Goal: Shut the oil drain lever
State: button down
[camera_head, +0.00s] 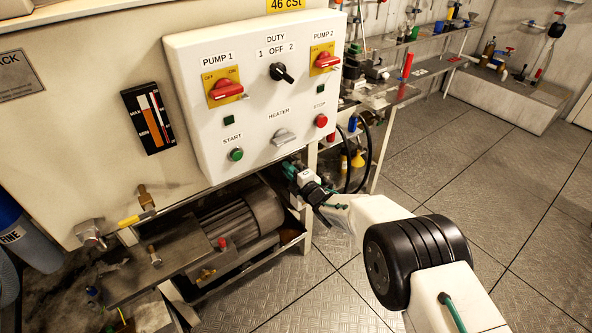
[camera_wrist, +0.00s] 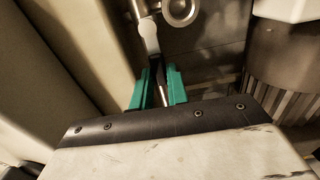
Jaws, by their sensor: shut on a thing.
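My gripper (camera_head: 292,168) is just below the right part of the white control panel, beside the machine. In the wrist view its green fingers (camera_wrist: 157,88) are shut on a slim lever (camera_wrist: 150,40), which I take to be the oil drain lever. The lever is pale metal at its upper part, and its dark lower end lies between the fingers. It runs up to a round metal valve fitting (camera_wrist: 180,10). In the head view the lever is hidden by the panel and my gripper, so its turn relative to the pipe is unclear.
The control panel (camera_head: 255,105) overhangs closely above my gripper. A motor (camera_head: 240,215) sits low to the left. A yellow-handled valve (camera_head: 135,219) is farther left. Black hoses (camera_head: 366,150) hang right of the panel. The floor (camera_head: 450,185) to the right is clear.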

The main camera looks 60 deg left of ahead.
jog(key=shift+w+d, duration=0.1)
jog(key=shift+w, duration=0.05)
jog(key=c, duration=1.4)
grip_release()
jog(key=shift+o, duration=0.2)
jog(key=d, duration=0.7)
jog(key=shift+w+d, duration=0.15)
jog(key=shift+d, duration=0.2)
